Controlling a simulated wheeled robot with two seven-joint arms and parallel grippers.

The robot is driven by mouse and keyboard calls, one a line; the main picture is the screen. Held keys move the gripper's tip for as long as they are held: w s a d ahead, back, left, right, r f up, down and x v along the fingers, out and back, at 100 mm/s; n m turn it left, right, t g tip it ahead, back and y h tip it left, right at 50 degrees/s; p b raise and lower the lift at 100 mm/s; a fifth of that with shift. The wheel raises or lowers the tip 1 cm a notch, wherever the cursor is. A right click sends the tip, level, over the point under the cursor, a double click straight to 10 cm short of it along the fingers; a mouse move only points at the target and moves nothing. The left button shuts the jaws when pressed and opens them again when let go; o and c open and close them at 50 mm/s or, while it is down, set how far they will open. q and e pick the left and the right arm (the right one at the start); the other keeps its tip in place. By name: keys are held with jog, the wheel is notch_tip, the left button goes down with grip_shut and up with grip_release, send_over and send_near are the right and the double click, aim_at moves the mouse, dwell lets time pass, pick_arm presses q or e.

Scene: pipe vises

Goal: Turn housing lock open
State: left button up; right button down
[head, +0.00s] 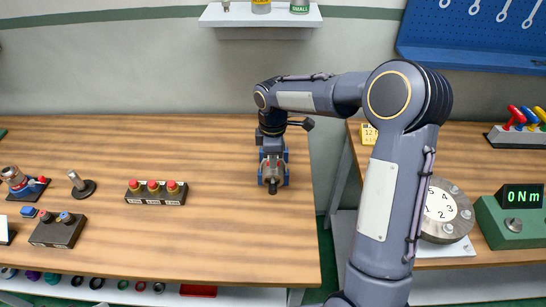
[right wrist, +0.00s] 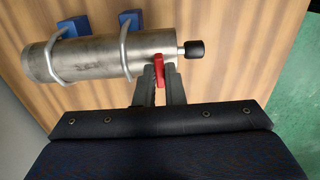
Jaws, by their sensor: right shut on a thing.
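The housing is a grey metal cylinder (right wrist: 95,58) lying on its side in the right wrist view, held by two metal U-clamps on blue blocks (right wrist: 131,20). A short rod with a black knob (right wrist: 195,50) sticks out of its right end. A small red lever (right wrist: 158,70) stands near that end. My right gripper (right wrist: 160,78) is shut on the red lever. In the head view, the housing (head: 272,185) with its blue mount is near the right end of the wooden table, partly hidden by my right gripper above it. My left gripper is not in view.
The wooden table (head: 235,225) is clear around the housing. A box with several red buttons (head: 155,192) stands to its left. A second table on the right holds a numbered dial (head: 440,207) and a green "0 Nm" display box (head: 515,215). A gap separates the tables.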

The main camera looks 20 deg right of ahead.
jog(key=c, duration=1.5)
grip_release()
jog(key=shift+r, duration=0.1)
notch_tip(320, 180, up, 8)
jog(key=shift+f+b, duration=0.25)
jog(key=shift+b, duration=0.2)
jog(key=shift+r, duration=0.1)
